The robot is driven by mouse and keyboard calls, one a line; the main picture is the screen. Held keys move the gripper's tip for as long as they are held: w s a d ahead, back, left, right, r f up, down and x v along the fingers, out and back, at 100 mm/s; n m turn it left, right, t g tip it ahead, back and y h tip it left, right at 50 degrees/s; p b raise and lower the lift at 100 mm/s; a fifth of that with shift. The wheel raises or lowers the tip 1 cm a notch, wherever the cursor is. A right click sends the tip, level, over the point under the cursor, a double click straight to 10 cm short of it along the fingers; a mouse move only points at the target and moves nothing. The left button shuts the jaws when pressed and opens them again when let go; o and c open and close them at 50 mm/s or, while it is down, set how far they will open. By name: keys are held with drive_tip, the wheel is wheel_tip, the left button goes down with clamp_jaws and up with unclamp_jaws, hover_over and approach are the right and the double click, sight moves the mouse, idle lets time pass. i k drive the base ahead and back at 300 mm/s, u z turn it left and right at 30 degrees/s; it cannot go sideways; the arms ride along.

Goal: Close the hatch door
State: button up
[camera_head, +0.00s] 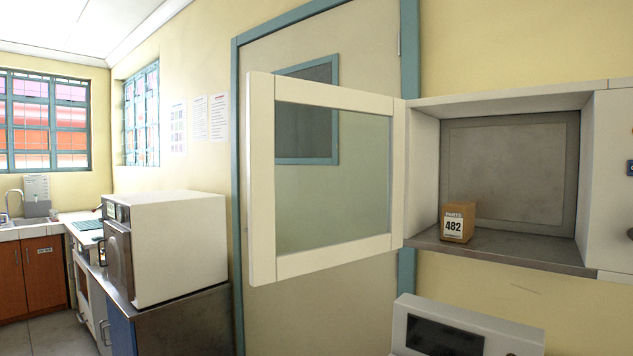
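The hatch door (262,180) has a cream frame around a see-through pane. It stands wide open, swung out to the left of the hatch on its right-hand edge. The hatch (594,190) is a cream wall box with a grey floor and a grey back panel. A small brown box (457,222) labelled 482 stands upright on the hatch floor, near the left wall and inside the opening. My gripper is not in view.
A white device (470,318) with a dark screen stands below the hatch. A white box-shaped appliance (170,240) sits on a dark cabinet at the left. A blue-framed room door (290,48) is behind the hatch door. Bare floor (50,328) shows at the lower left.

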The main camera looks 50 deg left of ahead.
sight(266, 267)
drive_tip(key=u, duration=3.2)
drive_tip(key=i, duration=3.4)
drive_tip(key=z, duration=3.9)
